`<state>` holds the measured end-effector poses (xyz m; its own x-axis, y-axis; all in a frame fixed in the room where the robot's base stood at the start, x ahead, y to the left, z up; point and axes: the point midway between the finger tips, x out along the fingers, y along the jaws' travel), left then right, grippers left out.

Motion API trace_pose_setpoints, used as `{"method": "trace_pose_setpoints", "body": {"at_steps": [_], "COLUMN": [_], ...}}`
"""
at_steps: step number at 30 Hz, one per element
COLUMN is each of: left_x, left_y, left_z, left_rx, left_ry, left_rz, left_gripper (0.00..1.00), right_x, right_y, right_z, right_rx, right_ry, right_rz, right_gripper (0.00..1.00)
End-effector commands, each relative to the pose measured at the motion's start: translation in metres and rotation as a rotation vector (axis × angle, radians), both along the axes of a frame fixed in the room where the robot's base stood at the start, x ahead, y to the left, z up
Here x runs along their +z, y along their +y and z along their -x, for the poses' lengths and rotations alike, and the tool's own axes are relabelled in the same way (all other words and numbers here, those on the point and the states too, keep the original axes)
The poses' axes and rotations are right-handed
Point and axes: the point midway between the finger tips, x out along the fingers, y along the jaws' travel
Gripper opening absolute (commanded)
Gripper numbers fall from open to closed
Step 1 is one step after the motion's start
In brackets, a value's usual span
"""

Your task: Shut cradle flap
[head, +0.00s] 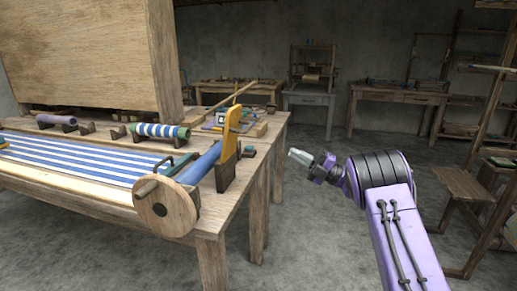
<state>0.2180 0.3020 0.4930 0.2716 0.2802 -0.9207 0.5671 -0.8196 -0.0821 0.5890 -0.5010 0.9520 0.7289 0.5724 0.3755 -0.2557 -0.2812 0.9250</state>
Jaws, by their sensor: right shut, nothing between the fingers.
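A yellow flap (230,132) stands upright at the right end of the loom table, apparently at the dark cradle block (225,176). A blue roller (201,164) lies by the cradle, with a round wooden disc (166,208) at its near end. I cannot make out the flap's hinge. My right gripper (297,156) is shut and empty. It is in the air to the right of the table, pointing left towards the flap and clear of it. My left gripper is out of view.
Blue-and-white striped cloth (85,160) covers the loom's left part. A striped roll (162,131) and a purple roll (58,120) rest behind it. A tall wooden panel (85,50) stands at the back left. A stool (468,185) is at the right; open floor lies between.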

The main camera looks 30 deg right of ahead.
Motion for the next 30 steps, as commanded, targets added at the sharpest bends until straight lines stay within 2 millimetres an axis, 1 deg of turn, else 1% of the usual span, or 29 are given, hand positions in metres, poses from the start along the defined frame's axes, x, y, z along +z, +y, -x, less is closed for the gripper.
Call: {"method": "trace_pose_setpoints", "body": {"at_steps": [1,5,19,24,30], "left_x": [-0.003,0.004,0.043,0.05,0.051], "left_y": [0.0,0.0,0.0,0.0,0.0], "left_z": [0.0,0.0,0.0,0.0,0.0], "left_rx": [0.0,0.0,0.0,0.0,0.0], "left_ry": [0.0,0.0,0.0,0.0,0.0], "left_rz": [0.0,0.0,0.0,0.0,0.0], "left_gripper": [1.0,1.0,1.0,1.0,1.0], "right_x": [0.004,0.016,0.053,0.059,0.059], "right_y": [-0.003,0.004,0.064,0.078,0.082], "right_z": [0.002,-0.004,-0.073,-0.089,-0.095], "right_rx": [0.01,0.021,0.02,0.019,0.018], "right_ry": [-0.021,-0.032,-0.029,-0.029,-0.028], "right_rz": [0.035,0.062,0.056,0.057,0.054], "right_gripper": [0.0,0.0,0.0,0.0,0.0]}}
